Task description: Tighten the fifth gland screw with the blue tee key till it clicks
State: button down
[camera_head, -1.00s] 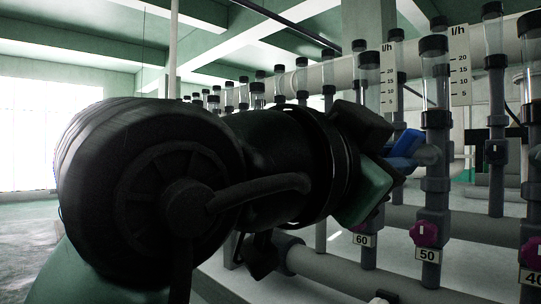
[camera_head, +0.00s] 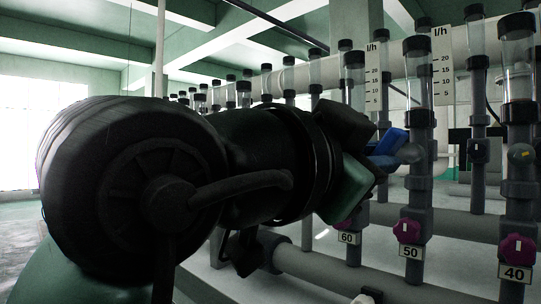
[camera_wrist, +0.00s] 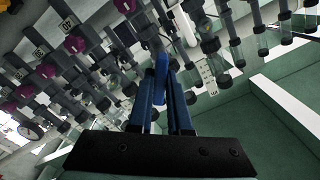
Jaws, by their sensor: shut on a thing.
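My gripper (camera_head: 368,165) is shut on the blue tee key (camera_head: 388,148). In the wrist view the key (camera_wrist: 160,72) stands up between the two fingers of my gripper (camera_wrist: 163,100). In the head view the key points right, towards a grey rounded fitting (camera_head: 411,153) on the flow-meter column above the 50 plate (camera_head: 411,252). The key's end appears at or very near this fitting; I cannot tell whether they touch. A similar fitting (camera_head: 520,153) shows on the column above the 40 plate (camera_head: 515,272). Which one is the fifth gland screw cannot be told.
A row of clear tubes with black caps (camera_head: 418,45) runs into the distance. Purple knobs (camera_head: 407,231) sit low on the columns. A grey pipe (camera_head: 310,268) runs below them. Open floor (camera_head: 20,240) lies at the left.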

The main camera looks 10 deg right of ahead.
jog(key=shift+x, duration=0.95)
jog(key=c, duration=1.5)
grip_release()
grip_shut()
jog(key=shift+m+b, duration=0.3)
jog(key=shift+m, duration=0.7)
jog(key=m+b, duration=0.1)
jog(key=m, duration=0.4)
jog(key=shift+r+m, duration=0.1)
jog(key=shift+m, duration=0.3)
jog(key=shift+n, duration=1.2)
jog(key=shift+v, duration=1.3)
